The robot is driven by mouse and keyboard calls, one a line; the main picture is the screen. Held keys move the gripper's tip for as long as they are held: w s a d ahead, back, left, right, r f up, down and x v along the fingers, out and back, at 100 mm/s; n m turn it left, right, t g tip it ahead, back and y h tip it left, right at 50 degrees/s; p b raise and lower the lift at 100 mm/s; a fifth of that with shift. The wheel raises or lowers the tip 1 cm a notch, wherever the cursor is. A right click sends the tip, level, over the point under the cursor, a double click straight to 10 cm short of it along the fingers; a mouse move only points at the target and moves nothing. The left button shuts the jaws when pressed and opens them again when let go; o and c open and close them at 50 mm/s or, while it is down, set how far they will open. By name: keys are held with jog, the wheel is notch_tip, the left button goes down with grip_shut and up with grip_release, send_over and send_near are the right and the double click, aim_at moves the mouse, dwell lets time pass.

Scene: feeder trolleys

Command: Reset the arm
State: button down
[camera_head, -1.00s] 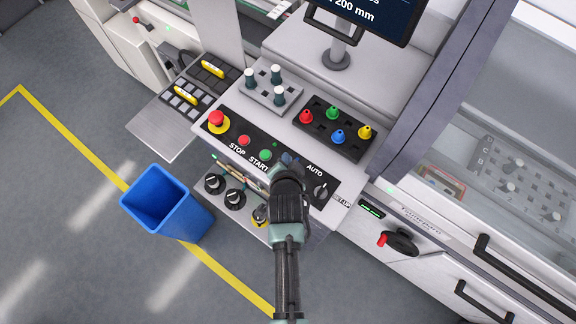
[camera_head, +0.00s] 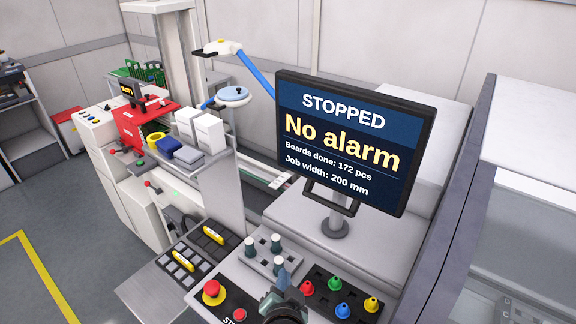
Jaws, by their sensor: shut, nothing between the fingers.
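My gripper (camera_head: 283,280) shows at the bottom of the head view, seen from above and behind. It is shut and empty. It is over the control panel, just in front of the tray of dark-capped nozzles and left of the black tray of coloured nozzles. My wrist covers part of the panel, and the rest of my arm is below the picture edge. The screen (camera_head: 345,140) reads "STOPPED", "No alarm", "Boards done: 172 pcs" and "Job width: 200 mm".
The red stop knob (camera_head: 212,291) and a smaller red button (camera_head: 239,314) are left of my gripper. A grey nozzle tray (camera_head: 262,262) and a black nozzle tray (camera_head: 335,290) are close by. Clear floor (camera_head: 95,250) lies left of the machine.

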jog(key=w+r+n+t+b, duration=0.2)
jog(key=r+t, duration=0.1)
jog(key=r, duration=1)
jog(key=w+r+n+t+b, duration=0.15)
jog(key=r+t, duration=0.25)
jog(key=r, duration=0.9)
jog(key=s+r+n+t+b, duration=0.2)
jog(key=s+r+t, duration=0.2)
jog(key=s+r, duration=0.5)
jog(key=s+r+n+t+b, duration=0.2)
jog(key=s+r, duration=0.6)
jog(key=r, duration=0.7)
jog(key=shift+s+d+t+b, duration=0.4)
jog(key=shift+t+b, duration=0.15)
jog(key=shift+t, duration=0.35)
jog(key=shift+d, duration=0.2)
